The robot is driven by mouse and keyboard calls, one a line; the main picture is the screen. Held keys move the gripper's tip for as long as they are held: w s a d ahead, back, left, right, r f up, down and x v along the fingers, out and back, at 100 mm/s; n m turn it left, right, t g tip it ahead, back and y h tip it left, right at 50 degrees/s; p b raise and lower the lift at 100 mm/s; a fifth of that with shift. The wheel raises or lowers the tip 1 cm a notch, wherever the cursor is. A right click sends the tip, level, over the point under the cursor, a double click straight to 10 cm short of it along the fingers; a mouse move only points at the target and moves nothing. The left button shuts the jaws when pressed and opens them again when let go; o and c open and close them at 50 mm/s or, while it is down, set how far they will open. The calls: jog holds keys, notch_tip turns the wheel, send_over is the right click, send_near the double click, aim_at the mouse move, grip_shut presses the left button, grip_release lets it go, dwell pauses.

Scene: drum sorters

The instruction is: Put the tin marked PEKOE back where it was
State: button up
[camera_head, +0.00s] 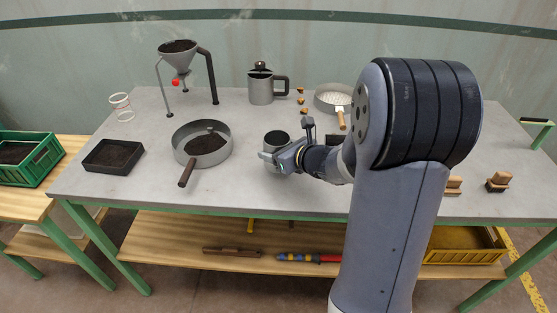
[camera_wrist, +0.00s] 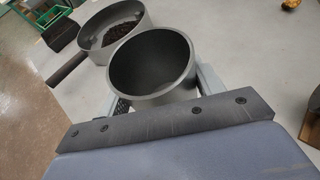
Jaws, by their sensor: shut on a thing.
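My gripper (camera_head: 272,157) is shut on a dark grey, open-topped cylindrical tin (camera_head: 277,138) near the middle of the table. In the wrist view the tin (camera_wrist: 152,65) stands between the two fingers, and its inside looks empty. No PEKOE mark can be read on it in either view. The tin looks upright; I cannot tell whether its base touches the table or is slightly above it.
The grey table (camera_head: 300,203) holds a pan of dark grains (camera_head: 218,158) left of the tin, a black tray (camera_head: 112,156), a funnel on a stand (camera_head: 181,60), a lidded pot (camera_head: 261,90) and a pan of pale contents (camera_head: 330,110). Wooden-topped items (camera_head: 498,182) lie right.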

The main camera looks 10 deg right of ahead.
jog(key=shift+f, duration=1.35)
jog(key=shift+f+b, duration=0.2)
jog(key=shift+b, duration=0.2)
jog(key=o, duration=1)
jog(key=shift+r, duration=0.1)
jog(key=shift+o, duration=0.2)
jog(key=shift+r, duration=0.1)
jog(key=shift+s+d+r+p, duration=0.1)
jog(key=shift+s+r+p, duration=0.1)
jog(key=shift+p, duration=0.1)
jog(key=p+v, duration=0.1)
jog(key=v, duration=1)
jog(key=shift+s, duration=0.2)
jog(key=shift+d, duration=0.15)
